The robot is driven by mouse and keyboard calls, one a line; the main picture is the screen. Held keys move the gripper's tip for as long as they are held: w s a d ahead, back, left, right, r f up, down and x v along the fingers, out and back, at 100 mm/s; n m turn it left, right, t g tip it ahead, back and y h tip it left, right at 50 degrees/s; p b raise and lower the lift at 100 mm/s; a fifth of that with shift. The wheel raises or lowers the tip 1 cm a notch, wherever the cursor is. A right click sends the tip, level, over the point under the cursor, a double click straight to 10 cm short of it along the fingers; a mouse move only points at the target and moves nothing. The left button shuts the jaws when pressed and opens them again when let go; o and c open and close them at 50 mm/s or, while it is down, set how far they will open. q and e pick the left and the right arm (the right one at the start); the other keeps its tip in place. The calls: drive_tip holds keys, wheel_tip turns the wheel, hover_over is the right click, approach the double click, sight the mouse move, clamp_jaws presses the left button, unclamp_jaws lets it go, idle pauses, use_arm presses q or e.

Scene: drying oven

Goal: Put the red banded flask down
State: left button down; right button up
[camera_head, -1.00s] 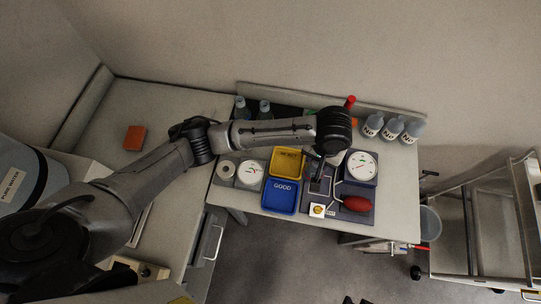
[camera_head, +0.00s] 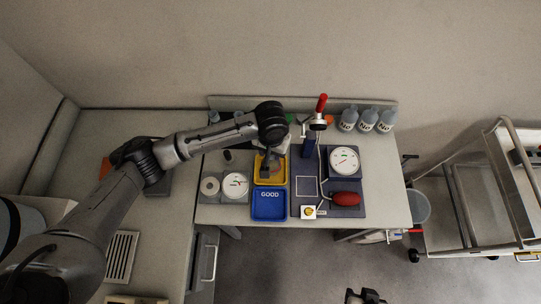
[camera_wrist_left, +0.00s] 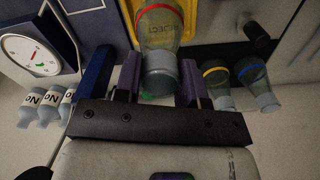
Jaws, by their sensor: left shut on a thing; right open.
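My left gripper (camera_wrist_left: 160,85) is shut on a clear flask (camera_wrist_left: 160,55) with a red band near its far end. In the head view, the left gripper (camera_head: 268,168) is over the yellow REJECT tray (camera_head: 257,178), and the arm mostly hides the flask. The wrist view shows the tray's yellow edge (camera_wrist_left: 193,15) and REJECT lettering behind the flask. I cannot tell whether the flask touches the tray. My right gripper (camera_head: 365,297) is open and empty at the bottom edge of the head view, away from the bench.
The blue GOOD tray (camera_head: 270,205) is in front of the yellow one. To its right is a gauge stand with a dial (camera_head: 343,161), red bulb (camera_head: 345,198) and red-handled lever (camera_head: 321,103). Yellow-banded (camera_wrist_left: 216,86) and blue-banded (camera_wrist_left: 257,80) flasks stand nearby. Labelled bottles (camera_head: 367,120) line the back.

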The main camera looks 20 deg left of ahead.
use_arm(q)
drive_tip(key=shift+a+f, duration=0.1)
drive_tip(key=shift+f, duration=1.95)
drive_tip(key=c, duration=0.7)
unclamp_jaws()
drive_tip(key=shift+f, duration=0.1)
wheel_tip(320, 180, up, 11)
drive_tip(key=shift+f+p, duration=0.2)
drive_tip(key=shift+p, duration=0.15)
drive_tip(key=shift+r, duration=0.85)
